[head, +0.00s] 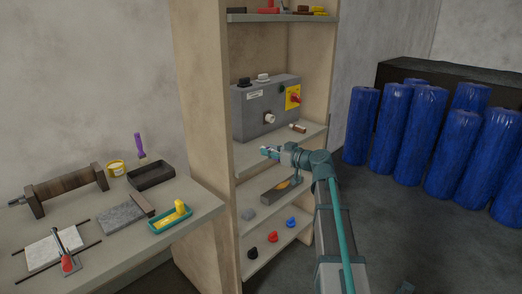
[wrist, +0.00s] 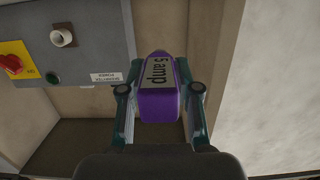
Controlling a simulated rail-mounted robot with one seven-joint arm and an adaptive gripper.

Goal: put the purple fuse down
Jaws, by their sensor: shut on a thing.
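The purple fuse (wrist: 160,105) has a pale label reading "5 amp". In the wrist view my gripper (wrist: 159,88) is shut on it, with one finger on each side. In the head view my gripper (head: 266,152) is at the front of the middle shelf, below and in front of the grey box. The fuse is too small to make out clearly there. The grey box (head: 248,122) carries a round white socket (head: 270,118), which also shows at upper left in the wrist view (wrist: 62,37). I cannot tell whether the fuse touches the shelf.
A brown and white piece (head: 297,128) lies on the middle shelf (head: 309,136) right of the box. A red switch on a yellow plate (head: 293,98) is on the box. A tray (head: 283,190) and coloured pieces are on lower shelves. A workbench with tools (head: 190,222) stands left.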

